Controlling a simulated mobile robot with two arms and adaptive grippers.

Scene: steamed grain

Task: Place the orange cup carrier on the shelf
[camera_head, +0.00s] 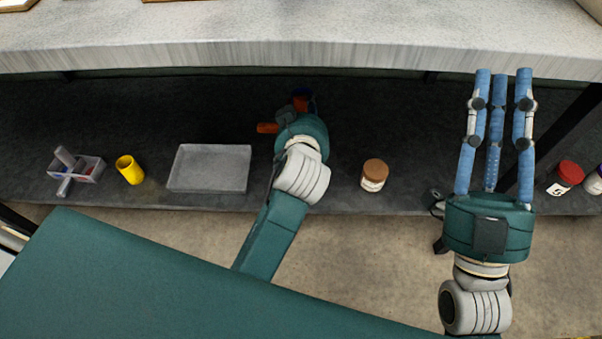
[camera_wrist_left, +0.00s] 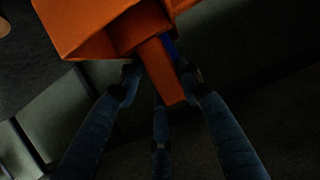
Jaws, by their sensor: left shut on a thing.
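The orange cup carrier (camera_wrist_left: 90,22) fills the top of the left wrist view, with its narrow handle (camera_wrist_left: 163,75) running down between the fingers of my left gripper (camera_wrist_left: 160,82). The gripper is shut on that handle. In the head view only orange parts of the carrier (camera_head: 267,128) show beside and beyond my left wrist; the rest is hidden. They appear over the dark lower shelf (camera_head: 130,118); I cannot tell whether the carrier touches it. My right gripper (camera_head: 503,78) is open and empty, its blue fingers spread apart in front of the shelf at the right.
On the shelf are a small box of items (camera_head: 88,172), a yellow cup (camera_head: 130,170), a grey tray (camera_head: 210,168), a brown-lidded jar (camera_head: 374,175) and a red-lidded jar (camera_head: 567,176). The pale upper counter (camera_head: 300,40) overhangs it. Bare shelf lies behind the brown-lidded jar.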

